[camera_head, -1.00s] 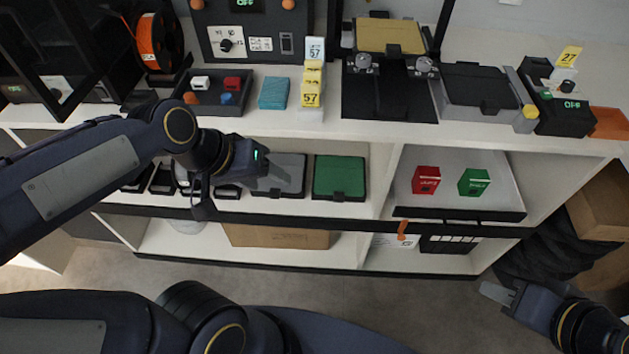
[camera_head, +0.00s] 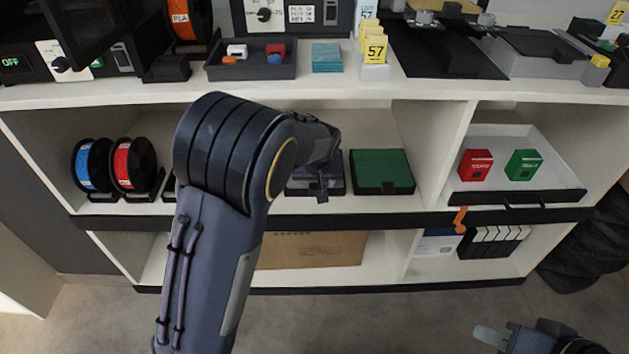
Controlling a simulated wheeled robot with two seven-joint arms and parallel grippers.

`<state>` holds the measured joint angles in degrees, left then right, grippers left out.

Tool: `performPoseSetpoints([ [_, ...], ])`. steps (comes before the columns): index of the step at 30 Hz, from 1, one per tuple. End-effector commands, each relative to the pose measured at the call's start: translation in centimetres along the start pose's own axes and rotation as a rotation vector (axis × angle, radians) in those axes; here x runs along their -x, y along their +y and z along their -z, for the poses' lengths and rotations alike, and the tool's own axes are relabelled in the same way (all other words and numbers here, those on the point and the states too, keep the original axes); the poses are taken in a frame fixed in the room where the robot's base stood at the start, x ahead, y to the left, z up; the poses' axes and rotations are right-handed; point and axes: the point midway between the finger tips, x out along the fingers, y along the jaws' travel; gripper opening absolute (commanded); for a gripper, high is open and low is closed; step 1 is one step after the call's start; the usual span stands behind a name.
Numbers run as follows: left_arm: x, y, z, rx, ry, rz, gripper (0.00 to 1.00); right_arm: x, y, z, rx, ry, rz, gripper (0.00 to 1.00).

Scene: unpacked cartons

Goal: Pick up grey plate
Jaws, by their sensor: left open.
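The grey plate (camera_head: 300,182) lies on the middle shelf, left of the green plate (camera_head: 381,172). My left arm reaches over the shelf from below, and its wrist and gripper hide much of the grey plate. My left gripper (camera_head: 322,188) is open, pointing down over the front middle of the grey plate; I cannot tell whether it touches it. My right gripper (camera_head: 490,336) is at the bottom right edge, away from the shelf. It is partly cut off, and its jaw opening is unclear.
Blue and red spools (camera_head: 132,168) stand at the left of the same shelf. A white tray (camera_head: 560,196) with red and green boxes is to the right, past a divider (camera_head: 459,155). The white countertop (camera_head: 230,90) overhangs the shelf.

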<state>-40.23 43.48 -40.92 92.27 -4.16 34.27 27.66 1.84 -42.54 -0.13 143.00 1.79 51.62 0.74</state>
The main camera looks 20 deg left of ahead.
Motion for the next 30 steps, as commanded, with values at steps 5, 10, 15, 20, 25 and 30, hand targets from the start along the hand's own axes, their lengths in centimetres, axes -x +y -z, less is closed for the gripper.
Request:
performPoseSetpoints([
  [5,-2.2,-0.3,-0.1,-0.001,-0.002,0.001,0.56,-1.0,0.5,-0.5,0.0,0.0,0.0,0.32],
  [10,-4.7,-0.4,-0.1,-0.002,-0.002,0.0,0.56,-1.9,0.9,-1.0,0.0,0.0,0.0,0.32],
  [15,-5.1,-0.3,0.0,-0.002,-0.001,-0.002,0.56,-1.9,0.8,-1.0,0.0,0.0,0.0,0.32],
  [20,-5.0,-0.3,0.0,-0.002,-0.001,-0.002,0.5,-1.8,0.8,-0.9,0.0,0.0,0.0,0.32],
  [25,-5.0,-0.3,0.0,-0.002,-0.002,-0.001,0.28,-1.8,0.8,-0.9,0.0,0.0,0.0,0.32],
  [30,-5.0,-0.3,0.0,-0.002,-0.002,-0.002,0.05,-1.8,0.8,-0.9,0.0,0.0,0.0,0.32],
])
